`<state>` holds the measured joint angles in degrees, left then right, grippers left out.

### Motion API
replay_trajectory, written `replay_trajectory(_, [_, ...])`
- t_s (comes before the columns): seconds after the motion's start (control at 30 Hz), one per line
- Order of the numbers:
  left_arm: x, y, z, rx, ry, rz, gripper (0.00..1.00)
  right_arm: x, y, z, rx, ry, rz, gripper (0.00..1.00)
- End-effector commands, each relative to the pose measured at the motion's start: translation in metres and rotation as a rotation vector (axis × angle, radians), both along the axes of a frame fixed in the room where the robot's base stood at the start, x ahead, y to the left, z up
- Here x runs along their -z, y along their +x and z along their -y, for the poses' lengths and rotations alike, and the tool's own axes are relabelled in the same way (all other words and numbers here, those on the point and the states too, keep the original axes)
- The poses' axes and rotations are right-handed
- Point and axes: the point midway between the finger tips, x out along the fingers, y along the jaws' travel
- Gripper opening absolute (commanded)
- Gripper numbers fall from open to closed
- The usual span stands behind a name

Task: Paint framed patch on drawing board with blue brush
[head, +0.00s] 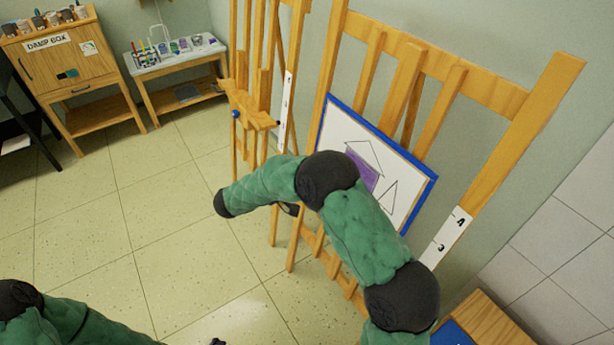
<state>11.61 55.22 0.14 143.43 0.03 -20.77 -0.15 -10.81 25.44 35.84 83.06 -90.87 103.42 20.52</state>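The drawing board (428,193) has a blue frame and stands tilted on a wooden easel in the head view. Its white sheet shows a house outline, a triangle and a purple patch (360,172). My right arm crosses in front and covers the board's lower left part and some of the patch. A small dark part (290,208) shows below this arm, perhaps my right gripper; its fingers are hidden. My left arm is at the bottom left. A dark tip (217,342) at the bottom edge may be my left gripper. I cannot make out the blue brush.
A small table (178,60) at the back holds a rack with coloured sticks and several jars. A wooden damp box cabinet (60,62) stands left of it. A second easel (248,108) stands beside the board's easel. The tiled floor (130,215) is open at left.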

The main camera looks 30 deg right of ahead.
Motion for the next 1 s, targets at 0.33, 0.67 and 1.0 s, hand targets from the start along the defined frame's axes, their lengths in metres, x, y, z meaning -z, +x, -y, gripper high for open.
replay_trajectory(0.33, [0.0001,0.0000,0.0000,0.000,0.000,0.000,0.96,0.0000,0.0001,0.0007,0.000,0.000,0.000,0.00])
replay_trajectory(0.67, [0.0003,0.0000,0.0000,0.000,0.000,0.000,0.96,0.0007,0.0005,0.0047,0.000,0.000,0.000,0.00])
replay_trajectory(1.0, [0.0005,0.0000,0.0000,0.000,0.000,0.000,0.96,0.0015,0.0009,0.0089,0.000,0.000,0.000,0.00])
